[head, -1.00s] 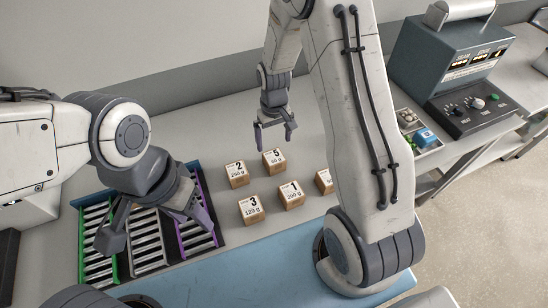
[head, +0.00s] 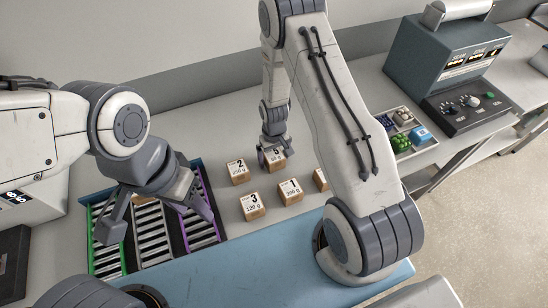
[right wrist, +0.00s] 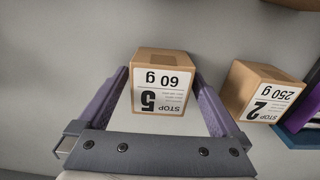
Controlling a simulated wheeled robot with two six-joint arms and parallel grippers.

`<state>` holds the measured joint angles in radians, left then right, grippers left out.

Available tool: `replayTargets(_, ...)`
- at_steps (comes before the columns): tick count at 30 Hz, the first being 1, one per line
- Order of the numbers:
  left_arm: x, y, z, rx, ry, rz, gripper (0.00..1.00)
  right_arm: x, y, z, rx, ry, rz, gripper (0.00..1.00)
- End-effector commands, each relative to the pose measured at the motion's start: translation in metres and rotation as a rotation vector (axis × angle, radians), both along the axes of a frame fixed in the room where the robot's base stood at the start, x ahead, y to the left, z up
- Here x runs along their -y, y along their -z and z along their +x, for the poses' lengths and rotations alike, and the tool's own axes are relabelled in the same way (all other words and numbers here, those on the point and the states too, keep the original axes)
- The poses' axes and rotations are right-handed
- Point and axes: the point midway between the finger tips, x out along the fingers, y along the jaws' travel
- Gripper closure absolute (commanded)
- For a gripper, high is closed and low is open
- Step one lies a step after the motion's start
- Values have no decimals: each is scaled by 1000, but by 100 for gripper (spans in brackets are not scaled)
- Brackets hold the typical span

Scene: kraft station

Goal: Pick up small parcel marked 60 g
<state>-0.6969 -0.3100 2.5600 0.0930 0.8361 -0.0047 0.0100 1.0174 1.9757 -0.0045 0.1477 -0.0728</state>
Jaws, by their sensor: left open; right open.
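The small cardboard parcel marked 60 g and 5 (right wrist: 160,82) stands on the table between the two open fingers of my right gripper (right wrist: 160,100) in the right wrist view. A gap shows between at least its right side and the finger. In the head view my right gripper (head: 272,158) is down at this parcel (head: 281,163) and partly covers it. My left gripper (head: 160,222) is open and empty above the roller lanes at the left.
Parcels marked 2 (head: 237,172), 3 (head: 252,207) and 1 (head: 290,191) stand close by, and another is partly behind my right arm. Roller lanes (head: 153,235) lie left. A tray (head: 424,146) and a control console (head: 445,65) stand right.

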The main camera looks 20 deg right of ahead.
Motion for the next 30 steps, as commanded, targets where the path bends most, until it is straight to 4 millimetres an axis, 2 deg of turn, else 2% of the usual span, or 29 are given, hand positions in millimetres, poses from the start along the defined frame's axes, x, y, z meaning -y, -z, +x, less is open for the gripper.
replayTargets(3, 0, 0, 0, 0, 0, 0, 50, 0, 0, 0, 0, 0, 0, 0)
replayTargets(4, 0, 0, 0, 0, 0, 0, 50, 0, 0, 0, 0, 0, 0, 8)
replayTargets(8, 0, 0, 0, 0, 0, 0, 50, 0, 0, 0, 0, 0, 0, 57)
replayTargets(9, 0, 0, 0, 0, 0, 0, 50, 0, 0, 0, 0, 0, 0, 73)
replayTargets(10, 0, 0, 0, 0, 0, 0, 50, 0, 0, 0, 0, 0, 0, 81)
replayTargets(22, 0, 4, 0, 0, -1, 0, 50, 0, -5, 1, 1, 0, 0, 81)
replayTargets(26, 0, 10, 0, 0, -2, 0, 50, 0, -15, 1, 3, 0, 0, 81)
replayTargets(30, 0, 21, 0, 0, -3, 0, 50, 0, -36, 2, 5, 0, 0, 81)
